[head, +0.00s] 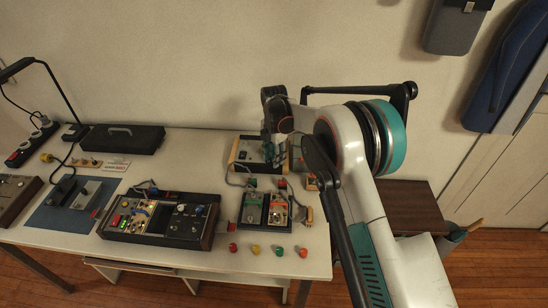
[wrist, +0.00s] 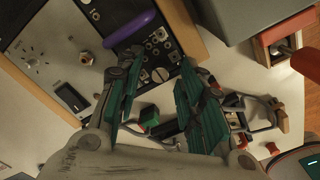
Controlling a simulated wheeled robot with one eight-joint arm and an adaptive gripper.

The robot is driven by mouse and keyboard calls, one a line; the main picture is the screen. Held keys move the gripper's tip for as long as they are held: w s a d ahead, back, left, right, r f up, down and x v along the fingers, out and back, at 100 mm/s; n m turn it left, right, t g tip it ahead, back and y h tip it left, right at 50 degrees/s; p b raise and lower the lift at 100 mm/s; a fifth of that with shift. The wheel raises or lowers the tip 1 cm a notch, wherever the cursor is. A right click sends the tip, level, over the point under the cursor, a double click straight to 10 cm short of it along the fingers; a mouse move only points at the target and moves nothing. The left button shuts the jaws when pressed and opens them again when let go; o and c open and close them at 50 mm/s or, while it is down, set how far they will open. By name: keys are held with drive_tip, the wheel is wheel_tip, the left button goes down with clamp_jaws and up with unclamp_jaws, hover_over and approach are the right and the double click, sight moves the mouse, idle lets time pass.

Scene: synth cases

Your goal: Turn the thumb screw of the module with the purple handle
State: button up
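The module with the purple handle (wrist: 130,27) shows at the top of the wrist view as a panel (wrist: 45,45) with a wooden side. I cannot tell for sure which is the thumb screw. My gripper (wrist: 161,64) is open, its teal-padded fingers either side of the slotted screw in the picture; contact is not clear. In the head view my gripper (head: 274,130) is over the wooden-sided module (head: 240,152), partly hiding it.
A larger control panel (head: 160,218) lies to the left on the white table (head: 215,262). Several coloured knobs line the front. A black case (head: 122,139) lies at the back.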

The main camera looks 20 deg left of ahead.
clamp_jaws()
